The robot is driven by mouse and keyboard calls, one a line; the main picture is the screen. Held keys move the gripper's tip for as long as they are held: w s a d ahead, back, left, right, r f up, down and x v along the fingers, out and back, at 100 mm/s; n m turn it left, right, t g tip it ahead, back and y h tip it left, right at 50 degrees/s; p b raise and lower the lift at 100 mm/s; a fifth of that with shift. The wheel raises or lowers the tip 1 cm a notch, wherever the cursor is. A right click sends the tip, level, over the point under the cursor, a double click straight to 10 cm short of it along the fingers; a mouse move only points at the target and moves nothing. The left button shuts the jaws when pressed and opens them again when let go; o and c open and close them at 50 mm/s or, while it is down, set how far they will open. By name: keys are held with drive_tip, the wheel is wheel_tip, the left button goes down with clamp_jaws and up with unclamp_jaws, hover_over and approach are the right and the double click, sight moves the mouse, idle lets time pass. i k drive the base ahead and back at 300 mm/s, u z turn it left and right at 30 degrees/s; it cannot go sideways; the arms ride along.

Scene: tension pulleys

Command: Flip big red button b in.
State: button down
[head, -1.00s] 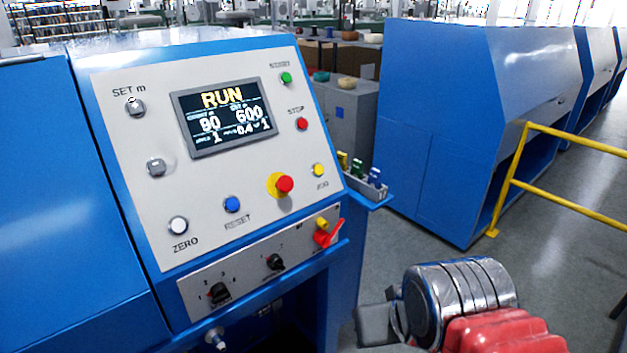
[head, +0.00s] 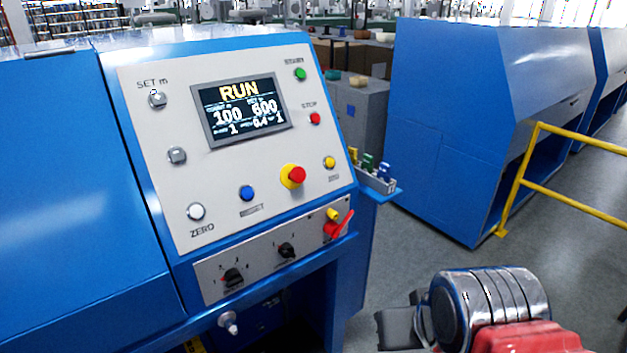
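The big red button (head: 297,175) is a red mushroom head on a yellow collar. It stands out from the pale, sloping control panel (head: 160,120), below and right of the display. No label "b" is legible on it. My arm shows at the lower right, well apart from the button and panel. The dark grey end part, which looks like my gripper (head: 402,328), is cut by the bottom edge of the picture. Its fingers cannot be made out clearly. Nothing touches the button.
The display (head: 240,108) reads RUN, 100 and 600. Green, small red, yellow, blue and white buttons surround the big one. A red-handled switch (head: 338,226) and black knobs sit on the lower strip.

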sight(298, 174)
drive_tip(key=z, duration=0.05)
drive_tip(key=k, duration=0.45)
drive_tip(key=u, duration=1.1)
drive_tip(key=i, duration=1)
drive_tip(key=u, duration=0.1)
